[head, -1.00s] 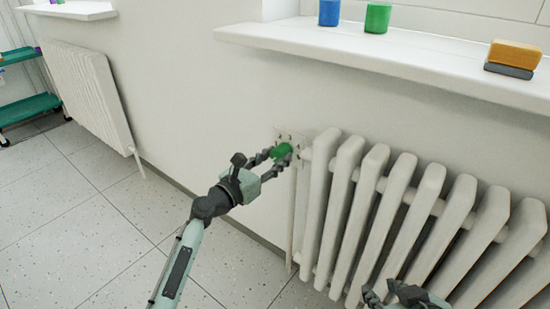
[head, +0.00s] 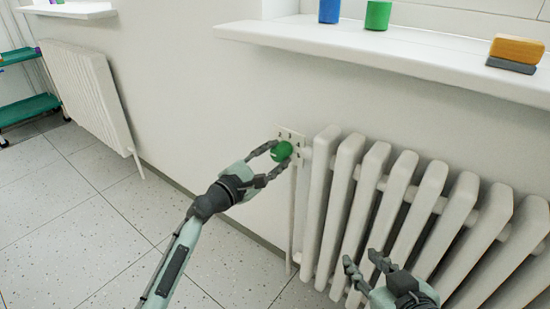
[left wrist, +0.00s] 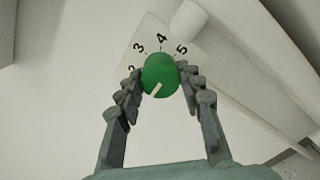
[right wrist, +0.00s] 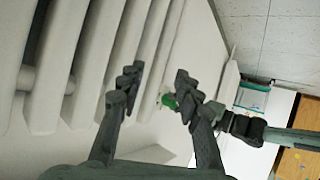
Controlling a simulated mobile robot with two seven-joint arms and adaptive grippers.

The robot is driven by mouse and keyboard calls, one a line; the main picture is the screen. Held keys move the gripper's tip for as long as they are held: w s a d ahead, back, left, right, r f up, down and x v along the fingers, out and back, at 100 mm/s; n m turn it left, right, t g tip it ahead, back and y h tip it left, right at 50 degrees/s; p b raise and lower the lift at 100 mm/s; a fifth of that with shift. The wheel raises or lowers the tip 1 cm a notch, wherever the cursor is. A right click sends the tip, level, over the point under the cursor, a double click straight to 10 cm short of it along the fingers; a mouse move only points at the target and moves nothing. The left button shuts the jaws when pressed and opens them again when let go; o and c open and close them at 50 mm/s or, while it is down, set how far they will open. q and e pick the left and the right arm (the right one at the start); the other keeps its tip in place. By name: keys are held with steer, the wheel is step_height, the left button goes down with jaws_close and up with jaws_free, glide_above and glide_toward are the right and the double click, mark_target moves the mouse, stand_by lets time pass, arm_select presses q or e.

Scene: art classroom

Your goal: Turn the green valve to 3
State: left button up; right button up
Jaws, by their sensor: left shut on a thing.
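The green valve (head: 281,151) is a round knob at the left end of the white radiator, in front of a white number plate (head: 291,135). In the left wrist view the valve (left wrist: 159,75) has a white mark slanting to the lower left. The plate (left wrist: 150,32) there shows 3, 4 and 5, with a partly covered 2 at the left. My left gripper (head: 277,158) is shut on the valve, one finger on each side. My right gripper (head: 362,260) is open and empty in front of the radiator, to the right of and below the valve.
The ribbed radiator (head: 405,195) fills the right side, under a white windowsill (head: 400,52). The floor (head: 75,215) at the left is clear.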

arm_select(q)
steer(key=m+b, duration=0.1)
steer(key=m, duration=0.7)
steer(key=shift+f+b, duration=0.1)
steer(key=shift+b, duration=0.2)
steer(key=m, duration=0.3)
steer(key=shift+m, duration=1.3)
steer(key=shift+m+y, duration=0.3)
steer(key=shift+m, duration=2.6)
arm_select(e)
steer(key=w+a+r+t+y, duration=0.1)
steer(key=a+r+t+y, duration=0.1)
steer(key=r, duration=0.4)
steer(key=shift+w+a+r+t, duration=0.2)
steer(key=shift+w+a+t, duration=0.15)
steer(key=shift+a+t, duration=0.7)
